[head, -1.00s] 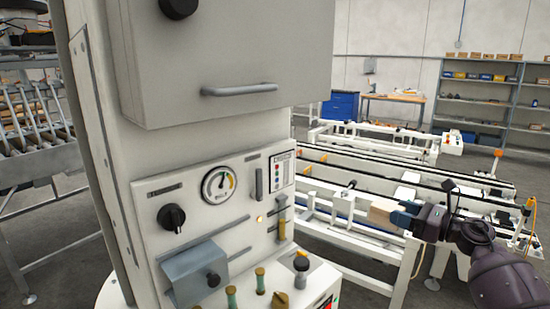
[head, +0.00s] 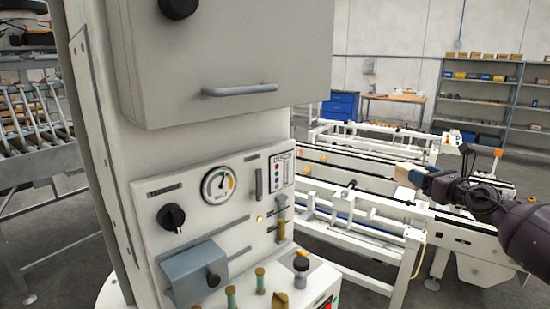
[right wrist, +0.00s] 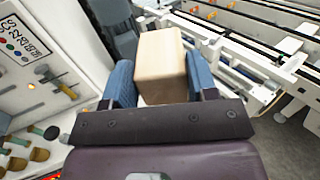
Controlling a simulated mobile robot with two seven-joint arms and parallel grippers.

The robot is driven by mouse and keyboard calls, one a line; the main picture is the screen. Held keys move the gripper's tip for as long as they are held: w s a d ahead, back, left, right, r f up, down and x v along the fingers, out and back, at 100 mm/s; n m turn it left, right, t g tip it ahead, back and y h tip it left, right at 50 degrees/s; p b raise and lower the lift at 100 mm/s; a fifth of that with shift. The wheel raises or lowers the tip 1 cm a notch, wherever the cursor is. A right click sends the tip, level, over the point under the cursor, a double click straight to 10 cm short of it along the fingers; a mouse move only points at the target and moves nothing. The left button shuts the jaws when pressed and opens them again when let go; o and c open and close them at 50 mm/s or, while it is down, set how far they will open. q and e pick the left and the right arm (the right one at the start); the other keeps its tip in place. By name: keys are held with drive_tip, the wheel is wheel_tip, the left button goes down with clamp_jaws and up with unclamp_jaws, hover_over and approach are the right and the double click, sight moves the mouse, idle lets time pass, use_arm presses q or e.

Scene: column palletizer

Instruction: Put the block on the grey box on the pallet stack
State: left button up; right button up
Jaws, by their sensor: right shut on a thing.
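A plain tan block (right wrist: 160,62) is clamped between the two blue fingers of my right gripper (right wrist: 158,85) in the right wrist view. In the head view the block (head: 407,174) shows at the tip of my right gripper (head: 422,179), at the right, held in the air in front of the white conveyor frames. My left gripper is not in view. A grey box with a dark knob (head: 197,273) sits on the front of the control cabinet; I cannot tell whether it is the task's grey box. I cannot make out a pallet stack.
A tall white control cabinet (head: 225,140) with a handle, gauge and knobs fills the left and middle. White conveyor frames (head: 350,207) stand at the right, beneath my right arm. A roller conveyor (head: 35,115) is at far left. Shelves (head: 480,100) and a blue drawer unit (head: 341,106) are behind.

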drive_tip(key=shift+s+d+m+g+h, duration=0.8)
drive_tip(key=shift+d+m+h, duration=4.8)
drive_tip(key=shift+d+h, duration=2.15)
drive_tip(key=s+a+f+n+t+y, duration=0.1)
drive_tip(key=s+a+f, duration=0.2)
drive_tip(key=a+f, duration=0.3)
drive_tip(key=s+a+f+n+t+y, duration=0.1)
drive_tip(key=s+a+f+n+y, duration=0.2)
drive_tip(key=a, duration=0.4)
drive_tip(key=s+a+f, duration=0.4)
drive_tip(key=a+f, duration=0.1)
drive_tip(key=a, duration=0.2)
drive_tip(key=s+a+f+n+y, duration=0.1)
drive_tip(key=s+a+y, duration=0.1)
drive_tip(key=s+a, duration=0.5)
drive_tip(key=s+a+f+n+t+y, duration=0.1)
drive_tip(key=s+a+f+y, duration=0.1)
drive_tip(key=s+a, duration=0.5)
drive_tip(key=shift+s+a+n+y, duration=0.15)
drive_tip(key=shift+s+n+y, duration=0.25)
drive_tip(key=shift+s, duration=0.1)
